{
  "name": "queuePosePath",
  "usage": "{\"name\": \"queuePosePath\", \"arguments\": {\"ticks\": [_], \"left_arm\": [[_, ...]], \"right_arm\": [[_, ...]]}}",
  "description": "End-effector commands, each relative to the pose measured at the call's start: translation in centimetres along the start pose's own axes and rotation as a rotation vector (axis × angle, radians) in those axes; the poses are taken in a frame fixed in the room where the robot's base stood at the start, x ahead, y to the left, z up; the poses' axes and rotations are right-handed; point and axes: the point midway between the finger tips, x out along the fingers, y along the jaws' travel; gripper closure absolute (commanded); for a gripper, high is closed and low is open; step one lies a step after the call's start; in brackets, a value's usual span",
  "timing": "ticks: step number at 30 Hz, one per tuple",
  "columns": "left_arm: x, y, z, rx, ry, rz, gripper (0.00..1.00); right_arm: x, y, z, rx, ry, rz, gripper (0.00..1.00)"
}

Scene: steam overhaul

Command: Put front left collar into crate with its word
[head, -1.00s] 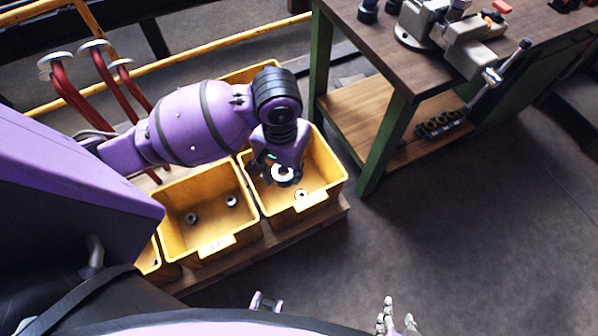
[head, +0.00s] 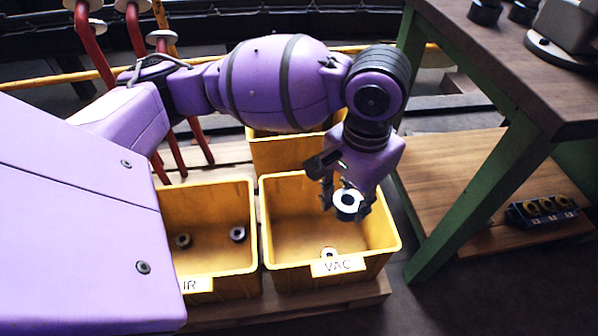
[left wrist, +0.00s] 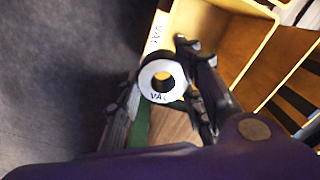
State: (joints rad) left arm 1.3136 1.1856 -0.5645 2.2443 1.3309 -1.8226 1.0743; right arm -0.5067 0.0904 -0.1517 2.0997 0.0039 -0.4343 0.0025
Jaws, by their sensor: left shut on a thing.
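My left gripper (head: 346,207) is shut on a white-faced ring collar (head: 339,206), held over the yellow crate labelled VAC (head: 391,243). In the left wrist view the collar (left wrist: 149,76) sits between the fingers, hole facing the camera. Dark lettering on its lower face looks like VAC, but is small. The collar appears above the crate floor; its exact height is hard to tell. Another small collar (head: 329,252) lies in the VAC crate near the front wall. My right gripper is out of view.
A yellow crate (head: 251,215), its label partly hidden and ending in "IR", stands at left with two collars (head: 183,241) (head: 237,234). Another yellow crate (head: 290,152) is behind. A green-legged workbench (head: 480,200) stands right, with a dark block holding several collars (head: 543,211) on its lower shelf.

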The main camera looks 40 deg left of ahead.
Motion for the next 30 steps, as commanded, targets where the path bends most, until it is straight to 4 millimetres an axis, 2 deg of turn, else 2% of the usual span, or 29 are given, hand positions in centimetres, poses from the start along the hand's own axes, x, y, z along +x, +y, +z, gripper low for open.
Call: {"name": "queuePosePath", "arguments": {"ticks": [1, 4, 9, 12, 17, 21, 24, 27, 30], "left_arm": [[2.9, -0.2, -1.3, 0.044, -0.003, 0.001, 1.0], [7.6, -0.7, -3.6, 0.213, -0.008, 0.003, 1.0], [14.3, -2.3, -5.7, 0.534, -0.004, 0.003, 1.0], [18.7, -3.6, -6.1, 0.727, -0.004, 0.002, 1.0], [25.9, -6.3, -5.3, 1.04, -0.005, 0.003, 1.0], [31.9, -9.1, -3.5, 1.306, -0.005, 0.002, 1.0], [35.2, -10.9, -2.0, 1.469, -0.003, 0.001, 1.0], [37.7, -12.3, -0.6, 1.598, 0.0, 0.0, 1.0], [39.2, -13.2, 0.3, 1.684, 0.002, -0.003, 1.0]], "right_arm": [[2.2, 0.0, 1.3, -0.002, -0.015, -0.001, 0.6], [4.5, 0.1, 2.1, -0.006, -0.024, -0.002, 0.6], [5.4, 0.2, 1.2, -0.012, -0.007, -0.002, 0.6], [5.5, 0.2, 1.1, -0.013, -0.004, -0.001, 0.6], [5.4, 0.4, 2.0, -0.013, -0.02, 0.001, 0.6], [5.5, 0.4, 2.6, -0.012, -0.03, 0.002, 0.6], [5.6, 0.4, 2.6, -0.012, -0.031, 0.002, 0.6], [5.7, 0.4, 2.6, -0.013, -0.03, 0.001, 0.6], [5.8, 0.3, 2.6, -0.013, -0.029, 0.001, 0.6]]}}
